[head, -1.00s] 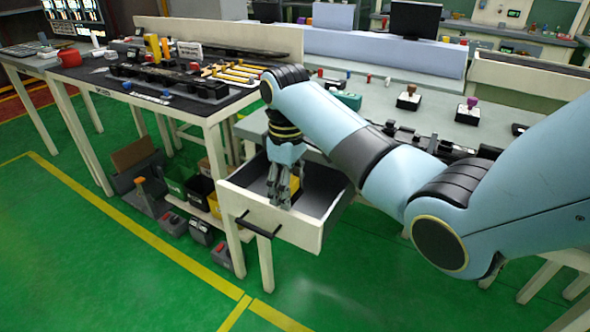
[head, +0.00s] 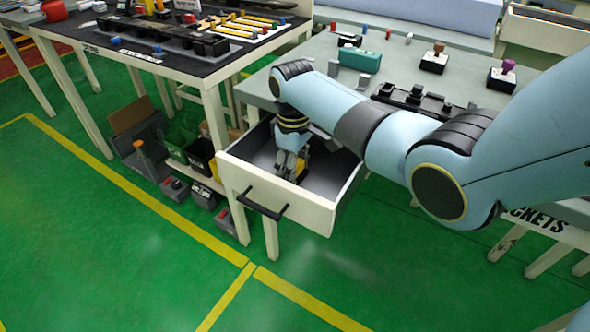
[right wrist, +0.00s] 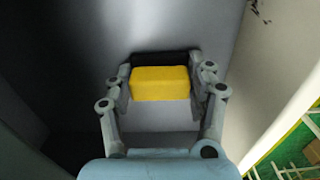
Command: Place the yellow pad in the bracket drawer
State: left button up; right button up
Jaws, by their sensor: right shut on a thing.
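The yellow pad (right wrist: 160,83) sits between the two fingers of my right gripper (right wrist: 160,95) in the right wrist view. The right gripper is shut on it. My left gripper is not in view.
The drawer's black handle (head: 261,206) faces the green floor. The grey bench (head: 420,110) above carries a teal box (head: 360,60), black fixtures and joystick-like parts. A black-topped table (head: 150,40) stands at left, with bins (head: 185,145) below it.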

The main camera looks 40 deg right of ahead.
jog(key=shift+f, duration=0.15)
jog(key=o, duration=1.4)
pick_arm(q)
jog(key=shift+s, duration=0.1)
pick_arm(e)
jog(key=shift+r, duration=0.35)
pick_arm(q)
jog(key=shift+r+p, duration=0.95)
pick_arm(e)
notch_tip(320, 180, up, 12)
jog(key=shift+w+f, duration=0.1)
jog(key=shift+f, duration=0.1)
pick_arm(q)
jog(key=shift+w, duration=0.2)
